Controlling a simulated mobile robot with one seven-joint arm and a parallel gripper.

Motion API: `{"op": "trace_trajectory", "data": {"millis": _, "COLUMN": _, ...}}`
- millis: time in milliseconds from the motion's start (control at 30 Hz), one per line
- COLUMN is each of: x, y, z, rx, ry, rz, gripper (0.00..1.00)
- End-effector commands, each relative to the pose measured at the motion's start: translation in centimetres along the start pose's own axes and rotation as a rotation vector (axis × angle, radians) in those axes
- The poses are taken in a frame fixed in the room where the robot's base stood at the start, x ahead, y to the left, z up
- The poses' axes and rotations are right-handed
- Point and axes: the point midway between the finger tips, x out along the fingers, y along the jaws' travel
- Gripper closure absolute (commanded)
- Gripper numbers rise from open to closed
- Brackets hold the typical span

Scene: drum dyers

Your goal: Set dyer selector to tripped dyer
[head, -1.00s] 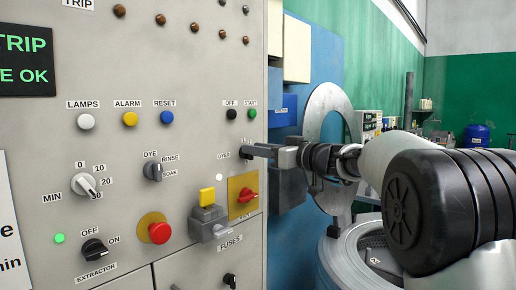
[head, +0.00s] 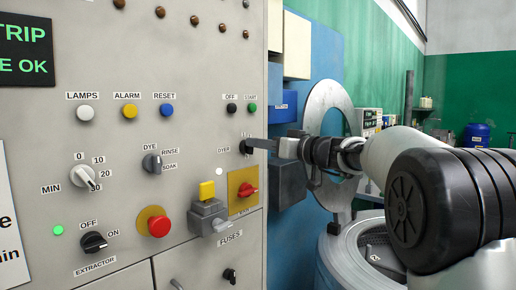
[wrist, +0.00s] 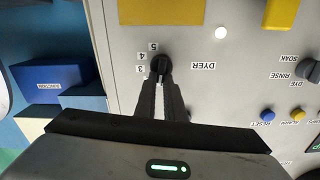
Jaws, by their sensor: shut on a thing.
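The DYER selector is a small black knob (wrist: 160,64) on the grey control panel (head: 120,190). In the wrist view the numbers 3, 4 and 5 show beside it, and the word DYER on the other side. My gripper (wrist: 161,82) is shut on this knob, its fingertips at the panel face. In the head view my gripper (head: 262,145) reaches in from the right and covers much of the selector. The knob's exact pointer direction is hard to tell. A dark display (head: 24,45) at the upper left shows green text, partly cut off, with TRIP and E OK.
Below the selector are a red rotary switch (head: 247,190) on a yellow plate and a grey box with a yellow tab (head: 207,191). OFF (head: 231,108) and START (head: 252,108) buttons sit above. A drum machine (head: 360,250) stands at right.

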Motion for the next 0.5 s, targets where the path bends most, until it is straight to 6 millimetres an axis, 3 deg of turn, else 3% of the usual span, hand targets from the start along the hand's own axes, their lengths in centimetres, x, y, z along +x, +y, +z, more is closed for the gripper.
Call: {"op": "trace_trajectory", "data": {"millis": 500, "x": -0.04, "y": 0.79, "z": 0.35, "rx": 0.473, "ry": 0.001, "rz": 0.0, "gripper": 1.0}}
